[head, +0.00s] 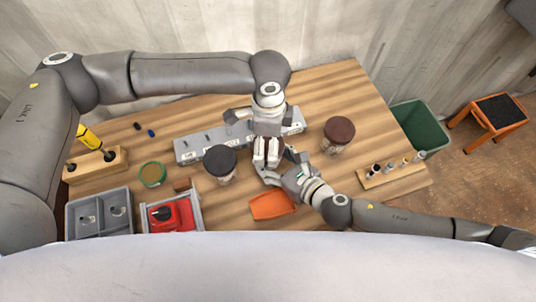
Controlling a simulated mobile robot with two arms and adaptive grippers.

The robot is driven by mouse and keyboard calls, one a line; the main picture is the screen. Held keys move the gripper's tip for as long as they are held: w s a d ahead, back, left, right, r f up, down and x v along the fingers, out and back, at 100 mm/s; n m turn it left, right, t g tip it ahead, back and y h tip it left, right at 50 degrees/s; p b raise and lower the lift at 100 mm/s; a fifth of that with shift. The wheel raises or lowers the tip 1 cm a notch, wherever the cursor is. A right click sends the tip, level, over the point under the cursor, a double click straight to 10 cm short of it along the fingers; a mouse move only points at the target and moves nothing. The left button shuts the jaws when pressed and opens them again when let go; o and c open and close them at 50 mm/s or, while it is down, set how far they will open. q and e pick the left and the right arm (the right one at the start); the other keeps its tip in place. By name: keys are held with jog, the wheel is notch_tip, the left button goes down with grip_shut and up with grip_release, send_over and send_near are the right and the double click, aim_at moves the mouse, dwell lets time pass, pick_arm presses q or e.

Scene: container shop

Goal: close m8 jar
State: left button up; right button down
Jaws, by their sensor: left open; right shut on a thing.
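My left gripper (268,158) points down over the middle of the table and is open. A dark reddish-brown patch shows between its fingers; I cannot tell whether it is a lid. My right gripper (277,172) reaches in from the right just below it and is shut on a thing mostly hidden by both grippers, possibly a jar. A jar with a black lid (221,160) stands upright to the left. A jar with a brown lid (338,130) stands upright to the right. I cannot read which jar is m8.
A grey strip (190,151) with small parts lies behind the grippers. An orange tray (272,206) lies in front. A green-topped tin (152,174), grey bin (100,203), red item (172,215) and screwdriver stand (95,167) are left. A wooden rack (390,174) is right.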

pick_arm(q)
notch_tip(320, 180, up, 11)
dwell(0.3)
jog(key=shift+f, duration=0.1)
pick_arm(e)
jog(key=shift+c, duration=1.6)
grip_release()
jog(key=v, duration=1)
jog(key=shift+s+d+r, duration=0.1)
jog(key=shift+s+d, duration=0.15)
jog(key=shift+s+d+r, duration=0.35)
jog(key=shift+s, duration=0.1)
jog(key=shift+f, duration=0.1)
